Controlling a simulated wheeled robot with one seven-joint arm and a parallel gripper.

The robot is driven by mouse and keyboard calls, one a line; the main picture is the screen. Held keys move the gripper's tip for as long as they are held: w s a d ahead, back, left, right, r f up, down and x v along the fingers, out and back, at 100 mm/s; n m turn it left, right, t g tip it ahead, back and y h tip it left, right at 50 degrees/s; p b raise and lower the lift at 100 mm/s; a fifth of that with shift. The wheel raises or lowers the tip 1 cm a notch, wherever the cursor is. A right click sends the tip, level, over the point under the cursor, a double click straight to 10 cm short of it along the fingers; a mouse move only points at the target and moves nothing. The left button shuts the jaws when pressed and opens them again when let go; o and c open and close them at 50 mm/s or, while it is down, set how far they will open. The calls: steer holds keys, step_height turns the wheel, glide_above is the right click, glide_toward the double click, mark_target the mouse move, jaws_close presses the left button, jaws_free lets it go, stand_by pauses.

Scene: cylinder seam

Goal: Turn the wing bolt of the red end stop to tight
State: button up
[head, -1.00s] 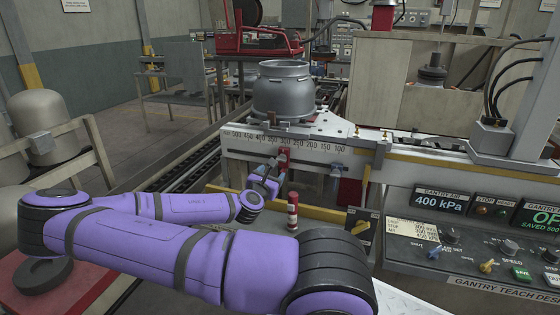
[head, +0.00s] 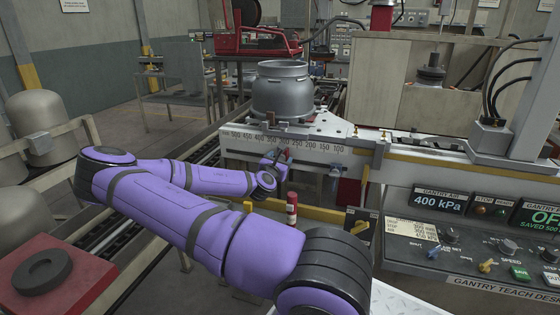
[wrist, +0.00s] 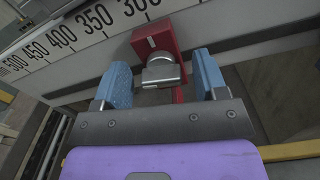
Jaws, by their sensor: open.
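The red end stop (wrist: 152,36) sits on the numbered scale rail near the 300 mark in the wrist view. It also shows in the head view (head: 285,154), partly hidden by my gripper. Its grey metal wing bolt (wrist: 160,73) faces my gripper (wrist: 162,82). My gripper is open, with one blue finger to the left and one to the right of the wing bolt. Gaps show between the bolt and both fingers. In the head view my gripper (head: 274,160) is up close in front of the end stop.
A grey metal vessel (head: 282,92) stands above the rail. A control desk (head: 470,245) fills the right side.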

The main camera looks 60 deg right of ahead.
steer(key=shift+d, duration=0.15)
steer(key=shift+c, duration=0.2)
steer(key=c, duration=0.9)
